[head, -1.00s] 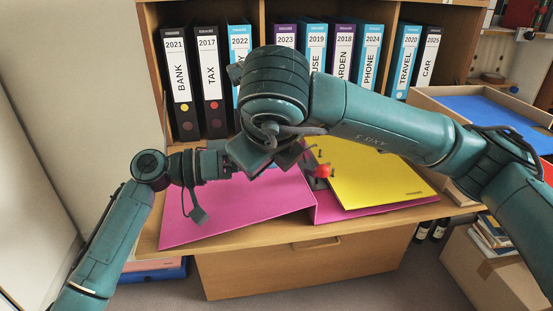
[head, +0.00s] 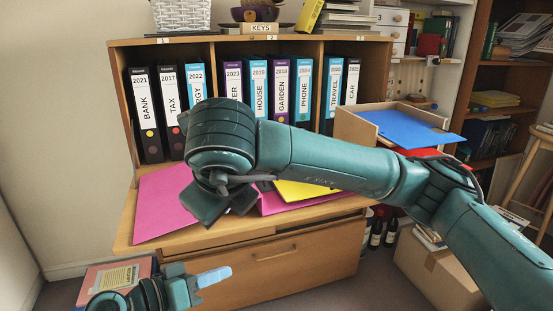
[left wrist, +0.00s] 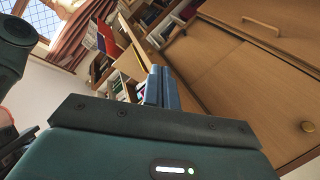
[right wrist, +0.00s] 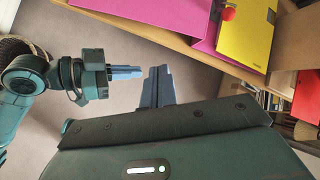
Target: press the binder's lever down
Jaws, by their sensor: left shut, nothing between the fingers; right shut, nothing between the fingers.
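The open pink binder (head: 162,205) lies on the desk with yellow paper (head: 300,190) on its right side. It also shows at the top of the right wrist view (right wrist: 207,34). The lever's red knob (right wrist: 229,14) shows there; my right arm hides it in the head view. My left gripper (head: 214,276) is shut and empty, low in front of the desk and apart from the binder. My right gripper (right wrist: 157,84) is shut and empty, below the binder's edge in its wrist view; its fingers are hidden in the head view.
Several labelled binders (head: 283,91) stand in the shelf behind the desk. A tray with a blue sheet (head: 410,130) is at the right. A drawer front (head: 270,258) is below the desktop. A cardboard box (head: 435,270) stands on the floor at the right.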

